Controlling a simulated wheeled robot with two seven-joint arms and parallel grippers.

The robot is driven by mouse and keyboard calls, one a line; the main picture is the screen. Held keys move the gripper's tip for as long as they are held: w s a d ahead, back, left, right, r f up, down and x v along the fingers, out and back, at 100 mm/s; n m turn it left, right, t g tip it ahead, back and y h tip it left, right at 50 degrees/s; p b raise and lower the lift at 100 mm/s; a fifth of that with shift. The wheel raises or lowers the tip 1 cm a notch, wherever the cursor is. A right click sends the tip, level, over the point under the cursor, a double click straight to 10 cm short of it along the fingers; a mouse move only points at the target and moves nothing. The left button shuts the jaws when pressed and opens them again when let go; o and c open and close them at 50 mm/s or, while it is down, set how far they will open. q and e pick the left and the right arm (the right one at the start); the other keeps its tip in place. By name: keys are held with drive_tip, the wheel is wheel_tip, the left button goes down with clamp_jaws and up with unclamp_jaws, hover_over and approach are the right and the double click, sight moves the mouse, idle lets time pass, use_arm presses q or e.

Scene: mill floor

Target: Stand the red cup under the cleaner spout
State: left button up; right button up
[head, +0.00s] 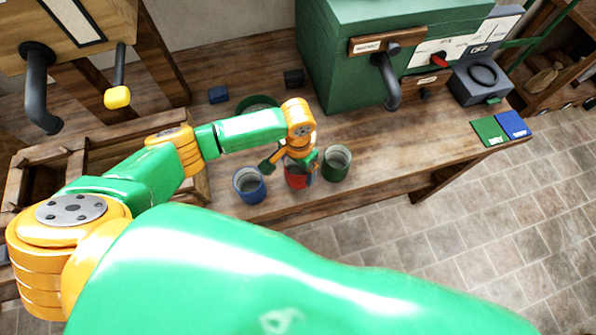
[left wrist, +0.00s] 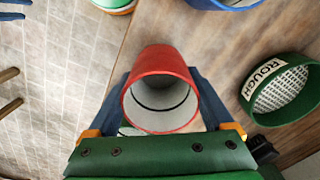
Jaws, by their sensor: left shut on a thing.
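The red cup (head: 296,180) is near the front edge of the bench, between a blue cup and a green cup. My left gripper (head: 293,166) is over it and shut on it. In the left wrist view, the red cup (left wrist: 161,62) sits between the fingers with its open, pale inside facing the camera. I cannot tell whether its base touches the bench. A dark spout (head: 387,82) hangs from the green machine (head: 345,65). Another dark spout (head: 38,88) hangs from the wooden box at the left. Their labels are too small to read. My right gripper is out of view.
The blue cup (head: 249,185) and green cup (head: 336,163) flank the red cup closely. A green sieve marked ROUGH (left wrist: 282,88) lies behind. Green (head: 489,131) and blue (head: 514,124) pads lie at the right end. Bench in front of the green machine is clear.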

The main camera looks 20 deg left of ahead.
use_arm(q)
drive_tip(key=s+a+r+n+b, duration=0.1)
drive_tip(key=s+a+r+n, duration=0.15)
drive_tip(key=r, duration=0.75)
drive_tip(key=s+a+r+n, duration=0.2)
drive_tip(key=a+r, duration=0.1)
drive_tip(key=r, duration=0.7)
wheel_tip(320, 180, down, 10)
drive_tip(key=s+d+m+b, duration=0.2)
drive_tip(key=m+b, duration=0.2)
drive_tip(key=b, duration=0.4)
drive_tip(key=w+a+f, duration=0.2)
drive_tip(key=w+f, duration=0.1)
drive_tip(key=w, duration=0.1)
drive_tip(key=w+a+f+b, duration=0.1)
drive_tip(key=w+f, duration=0.2)
drive_tip(key=w, duration=0.1)
drive_tip(key=w+a+f, duration=0.2)
drive_tip(key=w+f, duration=0.1)
drive_tip(key=w, duration=0.1)
drive_tip(key=shift+a+f, duration=0.35)
drive_tip(key=shift+f, duration=1.4)
drive_tip(key=shift+f, duration=0.15)
drive_tip(key=o, duration=1.3)
